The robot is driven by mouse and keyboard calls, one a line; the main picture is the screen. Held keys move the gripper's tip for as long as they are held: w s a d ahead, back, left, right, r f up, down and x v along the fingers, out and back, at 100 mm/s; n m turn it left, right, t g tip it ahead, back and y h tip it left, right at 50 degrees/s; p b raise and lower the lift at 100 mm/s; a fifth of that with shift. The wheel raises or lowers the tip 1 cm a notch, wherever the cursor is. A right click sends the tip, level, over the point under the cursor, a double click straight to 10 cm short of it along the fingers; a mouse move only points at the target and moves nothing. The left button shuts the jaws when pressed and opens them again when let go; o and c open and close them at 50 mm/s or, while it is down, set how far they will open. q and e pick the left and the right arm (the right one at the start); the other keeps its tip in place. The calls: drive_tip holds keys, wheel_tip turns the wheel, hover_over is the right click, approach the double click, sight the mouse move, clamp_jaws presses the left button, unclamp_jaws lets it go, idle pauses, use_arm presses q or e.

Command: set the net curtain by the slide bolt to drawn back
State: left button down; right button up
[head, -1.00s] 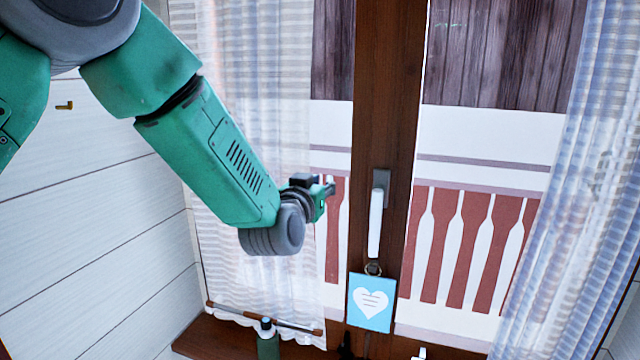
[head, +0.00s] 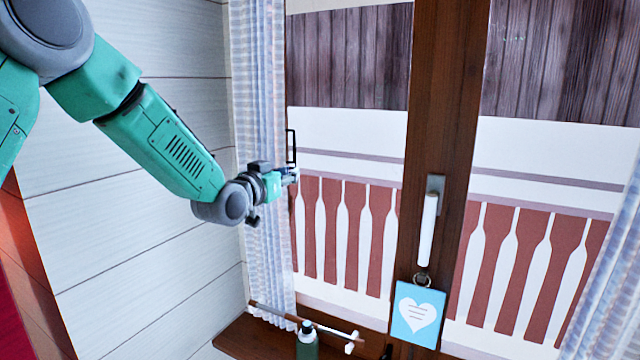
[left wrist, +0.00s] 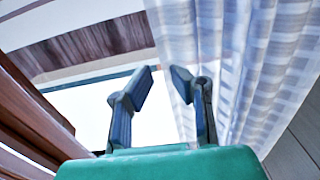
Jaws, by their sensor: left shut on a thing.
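The left net curtain (head: 262,95), pale with blue-grey bands, hangs gathered in a narrow bundle at the left side of the window. My left gripper (head: 290,177) is at its inner edge, about mid-height, and is shut on the curtain. In the left wrist view the curtain (left wrist: 240,60) hangs beside and behind the right finger of my gripper (left wrist: 163,82); the pinched cloth itself is hard to make out. A thin dark upright loop (head: 291,146) shows just above the fingers. I cannot clearly make out a slide bolt. My right gripper is not in view.
A second net curtain (head: 612,275) hangs at the right. The brown window post (head: 440,120) carries a white handle (head: 428,230) and a blue heart tag (head: 418,313). A green bottle (head: 307,345) and a rod (head: 320,327) are at the sill (head: 250,340).

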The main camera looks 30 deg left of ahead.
use_arm(q)
drive_tip(key=a, duration=0.5)
drive_tip(key=shift+w+a+r, duration=0.15)
drive_tip(key=shift+a+r, duration=0.05)
drive_tip(key=shift+a, duration=0.15)
use_arm(e)
drive_tip(key=shift+d, duration=0.2)
use_arm(q)
drive_tip(key=shift+d+r, duration=0.1)
use_arm(e)
drive_tip(key=shift+d+f, duration=0.1)
use_arm(q)
drive_tip(key=c, duration=1.4)
unclamp_jaws()
drive_tip(key=shift+c, duration=0.2)
drive_tip(key=shift+a+f, duration=0.25)
drive_tip(key=shift+a, duration=0.15)
use_arm(e)
drive_tip(key=shift+s+a, duration=0.15)
drive_tip(key=shift+a, duration=0.15)
use_arm(q)
drive_tip(key=s, duration=1.2)
drive_tip(key=shift+a, duration=0.35)
